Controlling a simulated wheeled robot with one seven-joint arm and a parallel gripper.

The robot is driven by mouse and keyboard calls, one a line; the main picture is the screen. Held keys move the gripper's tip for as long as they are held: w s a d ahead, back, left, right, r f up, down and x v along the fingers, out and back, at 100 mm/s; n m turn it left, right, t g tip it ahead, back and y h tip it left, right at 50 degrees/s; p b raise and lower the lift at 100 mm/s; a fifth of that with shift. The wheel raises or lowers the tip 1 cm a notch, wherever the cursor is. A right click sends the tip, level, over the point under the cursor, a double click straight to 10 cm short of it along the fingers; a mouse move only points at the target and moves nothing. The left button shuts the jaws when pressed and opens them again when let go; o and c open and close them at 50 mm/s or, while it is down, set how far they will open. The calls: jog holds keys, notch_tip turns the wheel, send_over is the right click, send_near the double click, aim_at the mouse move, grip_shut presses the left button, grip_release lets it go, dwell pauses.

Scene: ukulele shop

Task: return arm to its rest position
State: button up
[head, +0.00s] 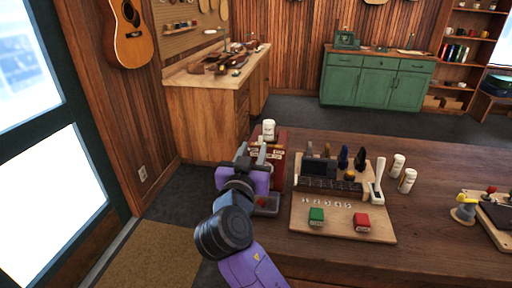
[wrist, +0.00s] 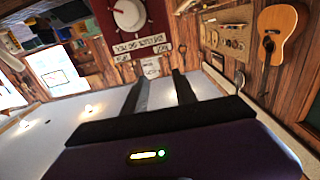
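My arm reaches up from the bottom of the head view, with a purple wrist and my gripper (head: 253,152) at the left end of the workbench. In the wrist view my gripper (wrist: 160,78) shows two dark fingers spread apart, with nothing visible held between them. A dark red box (head: 280,147) stands just beyond and beside my gripper, partly hidden by it. The red box also shows in the wrist view (wrist: 110,28), with a round white dial and lettered labels beyond the fingertips.
A side counter (head: 200,77) and a green cabinet (head: 375,78) stand behind. Open floor lies between.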

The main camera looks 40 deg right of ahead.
jog(key=shift+v, duration=0.8)
jog(key=w+a+r+n+t+y, duration=0.1)
jog(key=w+a+n+t+y, duration=0.25)
jog(key=a+n+t, duration=0.2)
jog(key=s+a+f+n+t+y, duration=0.2)
jog(key=s+a+f+n+y, duration=0.3)
jog(key=s+a+f+y, duration=0.3)
jog(key=s+f+g+y, duration=0.1)
jog(key=s+f, duration=0.2)
jog(key=s, duration=0.8)
jog(key=s+a+f+g, duration=0.1)
jog(key=s+f, duration=0.2)
jog(key=s, duration=0.8)
jog(key=s+a+f+g+y, duration=0.1)
jog(key=s+f, duration=0.2)
jog(key=s, duration=0.9)
jog(key=shift+f+g+y, duration=0.15)
jog(key=shift+g+y, duration=0.2)
